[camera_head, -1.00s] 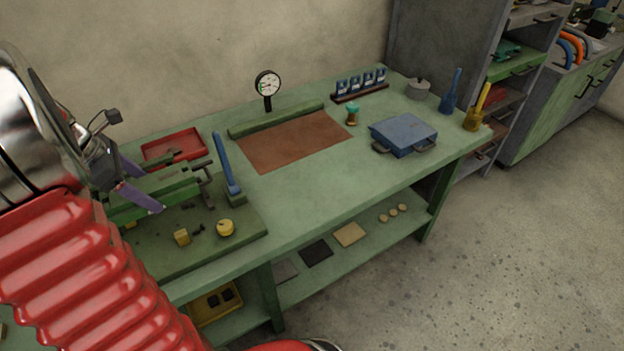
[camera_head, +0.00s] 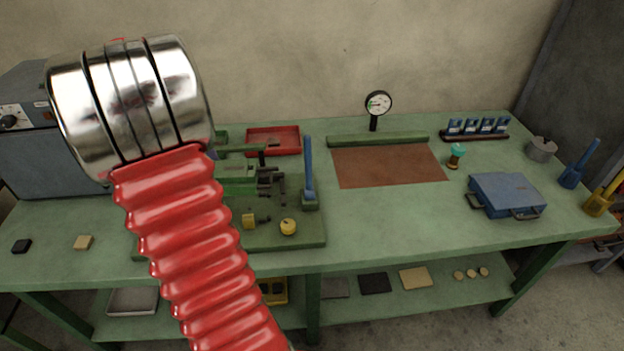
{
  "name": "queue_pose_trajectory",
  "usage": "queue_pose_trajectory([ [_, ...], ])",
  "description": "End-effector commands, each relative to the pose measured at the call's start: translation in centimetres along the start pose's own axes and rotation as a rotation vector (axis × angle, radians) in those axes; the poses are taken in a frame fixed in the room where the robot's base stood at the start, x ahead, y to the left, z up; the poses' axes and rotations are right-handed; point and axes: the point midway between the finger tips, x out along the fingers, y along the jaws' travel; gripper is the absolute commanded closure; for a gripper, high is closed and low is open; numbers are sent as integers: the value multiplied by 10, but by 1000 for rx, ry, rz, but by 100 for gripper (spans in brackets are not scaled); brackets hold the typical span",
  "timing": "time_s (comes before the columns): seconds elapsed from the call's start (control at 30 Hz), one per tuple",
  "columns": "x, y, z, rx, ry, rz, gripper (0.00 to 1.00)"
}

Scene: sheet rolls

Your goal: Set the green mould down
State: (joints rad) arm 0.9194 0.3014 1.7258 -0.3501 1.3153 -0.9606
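My gripper is not in view; my arm's red bellows and shiny metal joint cover the left of the picture. On the bench (camera_head: 395,215), just right of the arm, stands a green machine (camera_head: 238,178) with a flat green base (camera_head: 305,236) and a blue lever (camera_head: 309,170). Its left part is hidden behind my arm. I cannot tell a green mould apart from the other green parts here. A small teal-topped object (camera_head: 456,155) stands upright at the back right of the bench.
A red tray (camera_head: 274,141) lies behind the machine. A brown sheet (camera_head: 388,166) lies beside a dial gauge (camera_head: 378,104). A blue case (camera_head: 506,193) lies at the right. A grey box (camera_head: 45,150) stands at the left. The front middle of the bench is clear.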

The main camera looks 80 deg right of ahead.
Motion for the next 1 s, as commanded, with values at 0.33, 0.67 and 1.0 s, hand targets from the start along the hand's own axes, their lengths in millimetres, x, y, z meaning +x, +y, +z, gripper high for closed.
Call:
queue_pose_trajectory([
  [0.33,-20,-25,-80,19,1,-5,94],
  [0.67,-34,-63,-153,42,2,-16,94],
  [1.0,-46,-115,-222,67,2,-26,94],
])
